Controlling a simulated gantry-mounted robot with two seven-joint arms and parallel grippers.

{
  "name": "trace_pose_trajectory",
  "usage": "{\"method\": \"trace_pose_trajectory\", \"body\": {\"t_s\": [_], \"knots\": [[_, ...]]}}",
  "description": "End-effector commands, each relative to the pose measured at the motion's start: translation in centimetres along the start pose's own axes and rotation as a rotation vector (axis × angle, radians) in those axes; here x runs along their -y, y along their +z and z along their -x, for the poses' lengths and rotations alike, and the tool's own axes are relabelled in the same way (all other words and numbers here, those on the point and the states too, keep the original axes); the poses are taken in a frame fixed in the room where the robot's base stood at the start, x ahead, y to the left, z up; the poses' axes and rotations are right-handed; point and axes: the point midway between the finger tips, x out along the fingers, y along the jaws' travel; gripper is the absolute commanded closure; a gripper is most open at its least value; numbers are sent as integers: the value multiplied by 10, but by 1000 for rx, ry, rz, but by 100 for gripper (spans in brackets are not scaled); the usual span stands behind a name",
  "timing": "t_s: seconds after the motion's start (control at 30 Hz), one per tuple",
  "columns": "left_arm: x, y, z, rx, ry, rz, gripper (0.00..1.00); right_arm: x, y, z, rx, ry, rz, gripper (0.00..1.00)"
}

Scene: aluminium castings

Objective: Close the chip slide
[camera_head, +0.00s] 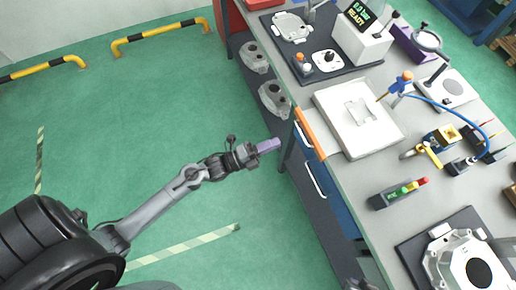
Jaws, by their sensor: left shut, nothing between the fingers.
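Below the white tray (358,118) on the workbench, an orange-edged front (310,132) shows at the bench's left side. It looks like the slide, but I cannot tell for sure, nor how far it stands out. Blue drawer fronts (335,203) with pale bar handles lie below it. My left gripper (277,145) comes in from the left, with purple fingers shut and empty. In the picture it is just left of the orange-edged front, over the floor, with a small gap between them. My right gripper cannot be made out.
The grey bench (370,170) carries a signal-light box (398,193), a yellow clamp-like tool (430,151), a blue hose and a casting (470,262) on a dark mat. More castings (273,99) lie on a low shelf.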

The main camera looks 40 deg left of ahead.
Motion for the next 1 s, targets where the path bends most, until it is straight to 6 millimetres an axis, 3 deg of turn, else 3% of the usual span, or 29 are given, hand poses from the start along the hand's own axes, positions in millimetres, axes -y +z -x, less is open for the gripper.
{"method": "trace_pose_trajectory", "body": {"t_s": [0.1,0.33,1.0], "knots": [[0,0,-22,-1,-3,1,100,0,0,-1,0,0,0,100],[0,0,-50,0,-2,1,100,0,1,-3,1,0,0,100],[-3,0,-68,-1,-1,0,100,-1,3,-8,3,5,7,100]]}}
